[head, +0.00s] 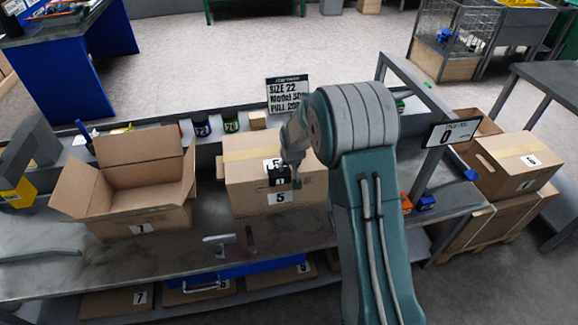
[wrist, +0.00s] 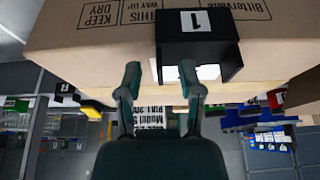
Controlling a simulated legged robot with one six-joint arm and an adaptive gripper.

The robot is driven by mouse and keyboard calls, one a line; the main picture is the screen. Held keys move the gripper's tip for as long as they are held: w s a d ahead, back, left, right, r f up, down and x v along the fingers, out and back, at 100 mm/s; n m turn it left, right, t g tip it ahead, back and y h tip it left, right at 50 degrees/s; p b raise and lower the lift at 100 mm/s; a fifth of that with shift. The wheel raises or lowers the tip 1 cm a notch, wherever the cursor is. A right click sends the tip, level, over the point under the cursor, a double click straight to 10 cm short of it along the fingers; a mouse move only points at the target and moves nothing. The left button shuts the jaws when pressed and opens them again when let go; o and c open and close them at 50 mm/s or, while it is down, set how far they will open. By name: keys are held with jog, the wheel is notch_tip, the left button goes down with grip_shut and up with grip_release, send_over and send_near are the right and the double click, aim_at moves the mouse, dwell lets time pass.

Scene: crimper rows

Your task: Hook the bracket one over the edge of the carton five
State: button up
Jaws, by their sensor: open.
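Carton five (head: 245,178) is a closed brown box standing on the grey bench, with a 5 label on its front. Bracket one is a small black bracket (head: 279,176) at the carton's near top edge. In the wrist view, bracket one (wrist: 197,47) shows a white 1 label and lies against the brown carton (wrist: 90,55) at its edge. Whether its lip is hooked over that edge I cannot tell. My gripper (head: 293,181) is at the bracket. In the wrist view, my gripper's fingers (wrist: 160,76) are apart with no object gripped; the right fingertip overlaps the bracket's side.
An open carton marked 1 (head: 140,215) stands to the left. A hammer-like tool (head: 219,240) lies on the bench in front. A sign (head: 286,92) stands behind carton five. A grey post and rail (head: 422,92) rise on the right. Cartons (head: 515,160) stack at far right.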

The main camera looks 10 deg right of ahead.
jog(key=v, duration=1.2)
jog(key=s+r, duration=1.3)
jog(key=s, duration=0.3)
jog(key=s+r+t, duration=0.1)
jog(key=s, duration=1.5)
